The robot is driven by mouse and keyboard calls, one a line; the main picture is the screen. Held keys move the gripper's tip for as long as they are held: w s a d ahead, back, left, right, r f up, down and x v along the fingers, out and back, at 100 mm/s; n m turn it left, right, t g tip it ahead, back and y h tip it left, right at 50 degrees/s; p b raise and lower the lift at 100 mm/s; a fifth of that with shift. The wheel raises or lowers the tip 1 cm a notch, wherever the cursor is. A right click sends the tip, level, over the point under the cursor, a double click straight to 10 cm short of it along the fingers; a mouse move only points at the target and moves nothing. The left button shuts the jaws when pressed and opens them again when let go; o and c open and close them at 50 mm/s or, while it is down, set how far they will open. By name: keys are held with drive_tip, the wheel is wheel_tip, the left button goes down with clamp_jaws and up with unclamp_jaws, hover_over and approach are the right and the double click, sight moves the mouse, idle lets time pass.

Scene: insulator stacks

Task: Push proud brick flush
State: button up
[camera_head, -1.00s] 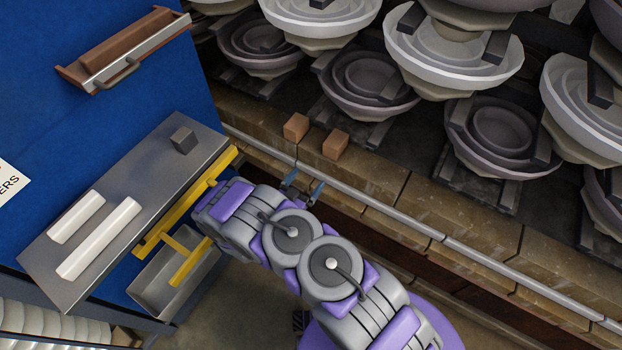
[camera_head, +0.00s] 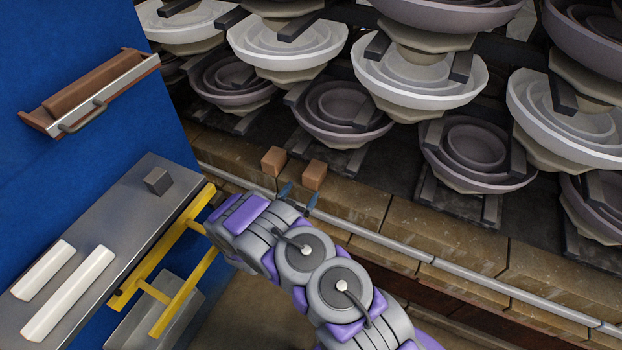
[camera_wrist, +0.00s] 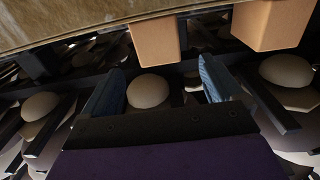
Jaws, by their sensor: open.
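Two small orange-brown bricks sit side by side on the stone ledge (camera_head: 370,207): a left brick (camera_head: 274,160) and a right brick (camera_head: 314,174). Both also show at the top of the wrist view, one near the middle (camera_wrist: 153,42) and one at the right (camera_wrist: 270,25). I cannot tell which one stands proud. My gripper (camera_head: 298,194) is open and empty, just in front of the bricks on the near side. In the wrist view its two blue fingers (camera_wrist: 162,66) are spread, with the middle brick ahead between them, apparently not touching.
A grey rail (camera_head: 370,236) runs along the ledge's front. Stacked grey and white insulators (camera_head: 420,75) fill the space behind. At left stand a blue cabinet (camera_head: 60,110), a steel shelf (camera_head: 110,235) with white bars and a grey block, and a yellow frame (camera_head: 165,250) close to my arm.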

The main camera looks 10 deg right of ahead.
sight(309, 181)
drive_tip(key=b+x, duration=0.2)
drive_tip(key=x, duration=0.6)
drive_tip(key=shift+w+d, duration=0.2)
drive_tip(key=shift+c, duration=0.3)
drive_tip(key=c, duration=1.5)
drive_tip(key=o, duration=1.6)
drive_tip(key=shift+o, duration=0.2)
drive_tip(key=p+v, duration=0.4)
drive_tip(key=v, duration=1.3)
drive_tip(key=shift+a, duration=0.2)
